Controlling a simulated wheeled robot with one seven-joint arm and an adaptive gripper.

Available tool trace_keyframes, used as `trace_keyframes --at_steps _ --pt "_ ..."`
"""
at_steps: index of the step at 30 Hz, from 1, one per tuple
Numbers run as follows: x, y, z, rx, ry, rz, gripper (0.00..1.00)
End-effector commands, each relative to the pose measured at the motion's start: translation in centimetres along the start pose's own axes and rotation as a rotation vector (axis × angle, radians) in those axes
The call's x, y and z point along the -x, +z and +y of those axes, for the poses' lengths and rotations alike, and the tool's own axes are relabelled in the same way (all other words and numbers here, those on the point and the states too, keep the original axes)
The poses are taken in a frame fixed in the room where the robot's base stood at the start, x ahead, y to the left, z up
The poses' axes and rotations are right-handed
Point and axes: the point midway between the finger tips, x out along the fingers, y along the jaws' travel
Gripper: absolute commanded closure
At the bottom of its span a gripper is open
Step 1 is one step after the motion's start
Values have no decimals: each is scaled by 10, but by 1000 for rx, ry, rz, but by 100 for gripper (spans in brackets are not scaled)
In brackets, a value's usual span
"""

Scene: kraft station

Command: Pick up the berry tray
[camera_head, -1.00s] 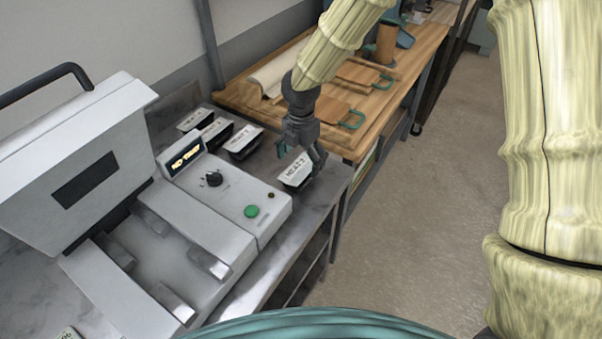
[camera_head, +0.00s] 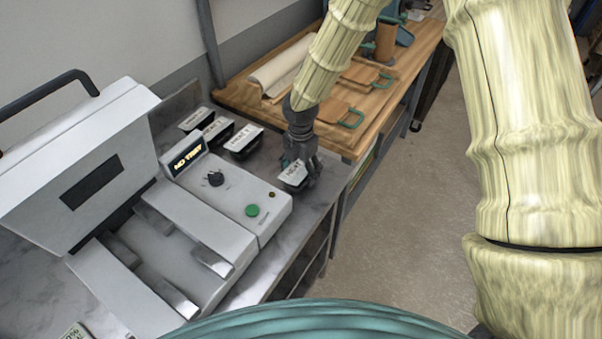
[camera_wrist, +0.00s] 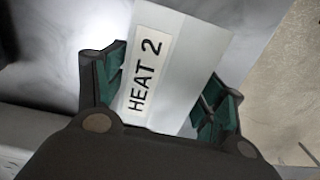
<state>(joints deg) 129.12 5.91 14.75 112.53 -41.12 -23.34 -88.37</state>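A small dark tray with a white top (camera_head: 294,174) sits on the metal bench right of the sealing machine. In the wrist view its white top (camera_wrist: 178,62) carries a label that looks like "HEAT 2". My gripper (camera_head: 299,172) is down over this tray. In the wrist view the fingers of my gripper (camera_wrist: 165,85) are spread on either side of it, and I see no firm grip. Three similar trays stand behind the machine: a left one (camera_head: 195,118), a middle one (camera_head: 217,130) and a right one (camera_head: 243,140). Their labels are too small to read, so I cannot tell which is the berry tray.
The sealing machine (camera_head: 212,205) with its raised lid (camera_head: 75,165) and green button (camera_head: 252,210) fills the left. A wooden table (camera_head: 340,128) with boards and a paper roll lies behind. The floor (camera_head: 405,215) to the right is clear.

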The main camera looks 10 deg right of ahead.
Motion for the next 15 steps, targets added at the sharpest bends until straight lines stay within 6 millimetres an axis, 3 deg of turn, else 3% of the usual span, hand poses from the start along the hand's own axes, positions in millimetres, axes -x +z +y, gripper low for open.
trace_keyframes --at_steps 1,4,15 --pt "0 0 0 0 0 0 47" --pt "0 0 0 0 0 0 64" --pt "3 0 0 -1 1 0 64"
